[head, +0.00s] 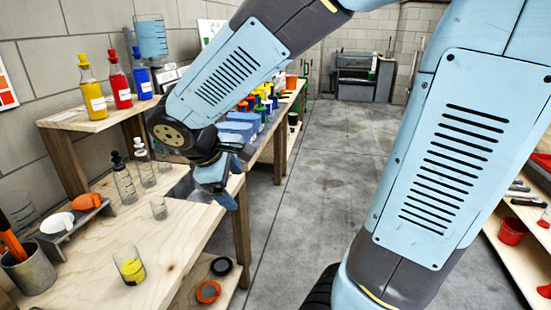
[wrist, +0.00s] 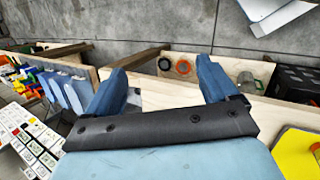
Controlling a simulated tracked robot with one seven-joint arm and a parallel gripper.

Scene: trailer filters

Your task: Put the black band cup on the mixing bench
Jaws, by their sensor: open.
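A round black-rimmed thing (head: 221,266), likely the black band cup, is on the lower wooden shelf at the bench's near right end. It also shows in the wrist view (wrist: 164,64), beside an orange-rimmed one (wrist: 183,67). Whether it is a full cup shape I cannot tell. The wooden bench (head: 190,232), which looks like the mixing bench, holds glassware on its top. My gripper (head: 226,190) is open and empty, above the bench's right edge, higher than the shelf and apart from the black-rimmed thing. In the wrist view its two blue fingers (wrist: 158,85) are spread wide.
A glass with yellow liquid (head: 130,266), an empty glass (head: 158,208) and dropper bottles (head: 122,178) stand on the bench. An orange-rimmed round thing (head: 208,291) lies close to the black one. Colored bottles (head: 117,80) stand on a raised shelf. The concrete floor (head: 300,200) is clear.

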